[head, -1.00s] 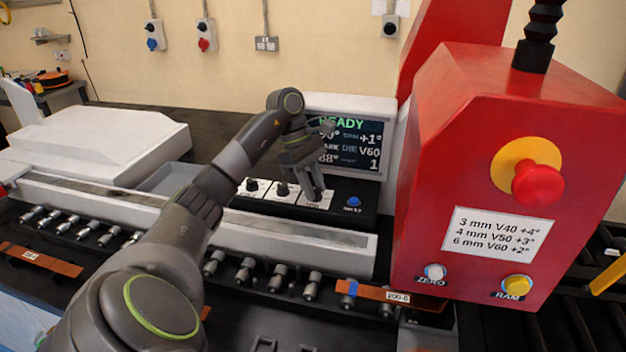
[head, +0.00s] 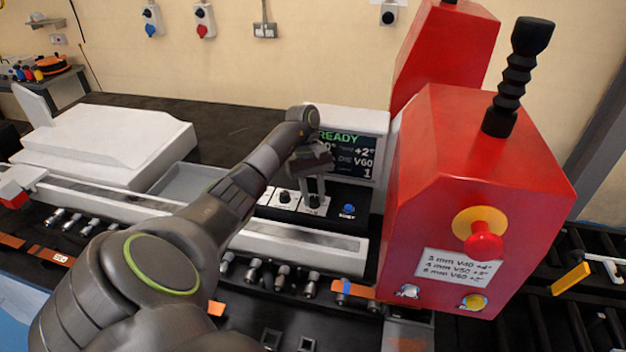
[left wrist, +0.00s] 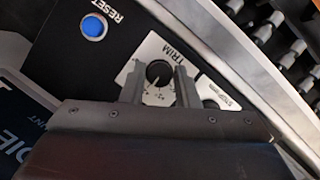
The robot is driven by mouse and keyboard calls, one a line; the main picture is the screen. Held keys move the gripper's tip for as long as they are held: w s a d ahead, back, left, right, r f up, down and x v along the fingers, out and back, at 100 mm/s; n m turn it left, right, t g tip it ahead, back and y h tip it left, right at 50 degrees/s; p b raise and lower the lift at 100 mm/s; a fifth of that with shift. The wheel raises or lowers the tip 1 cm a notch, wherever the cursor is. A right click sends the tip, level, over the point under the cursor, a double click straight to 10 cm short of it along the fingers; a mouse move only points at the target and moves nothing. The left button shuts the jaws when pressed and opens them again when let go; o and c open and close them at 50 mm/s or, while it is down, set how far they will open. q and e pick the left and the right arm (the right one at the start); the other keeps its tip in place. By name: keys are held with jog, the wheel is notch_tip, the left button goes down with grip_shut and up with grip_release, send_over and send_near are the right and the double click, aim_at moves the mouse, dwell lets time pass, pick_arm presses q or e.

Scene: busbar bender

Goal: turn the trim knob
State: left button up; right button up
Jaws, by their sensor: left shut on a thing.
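The trim knob (left wrist: 159,72) is a black round knob on a white plate marked TRIM, seen in the left wrist view. My left gripper (left wrist: 160,88) has one finger on each side of it and is shut on it. In the head view my left gripper (head: 315,196) reaches down to the rightmost white plate of the knob row, where its fingers mostly hide the knob. The display (head: 350,155) behind reads READY, with a trim value of +2°. My right gripper is not in view.
A blue RESET button (head: 348,209) sits just right of the trim plate. Another knob (head: 285,196) is close on the left. The red control box (head: 470,180) stands to the right, with a red mushroom button (head: 484,242) and a settings label (head: 457,269).

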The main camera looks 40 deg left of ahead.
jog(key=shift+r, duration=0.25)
pick_arm(q)
jog(key=o, duration=1)
jog(key=shift+c, duration=0.2)
